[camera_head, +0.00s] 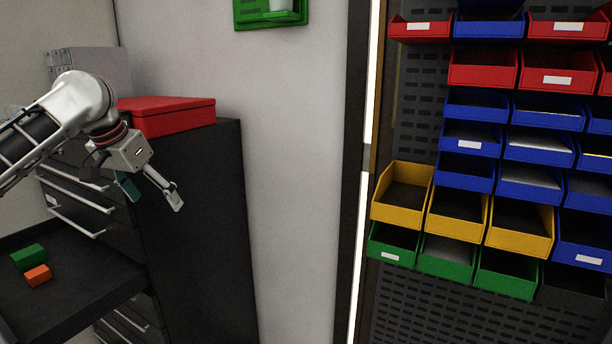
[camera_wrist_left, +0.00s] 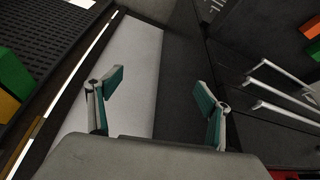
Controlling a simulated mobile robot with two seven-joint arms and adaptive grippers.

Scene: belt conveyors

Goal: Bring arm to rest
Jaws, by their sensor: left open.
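My left arm (camera_head: 78,108) comes in from the left in the head view. My left gripper (camera_head: 153,194) hangs in front of the dark drawer cabinet (camera_head: 205,210), with its fingers pointing down and to the right. In the left wrist view my left gripper (camera_wrist_left: 159,83) has its two fingers with green pads spread wide apart, and nothing is between them. My right arm and right gripper are not in view.
A red case (camera_head: 165,116) lies on the cabinet. An open drawer (camera_head: 80,300) at lower left holds a green block (camera_head: 29,257) and an orange block (camera_head: 38,275). A rack of coloured bins (camera_head: 458,212) stands at right. A green wall box (camera_head: 270,14) hangs above.

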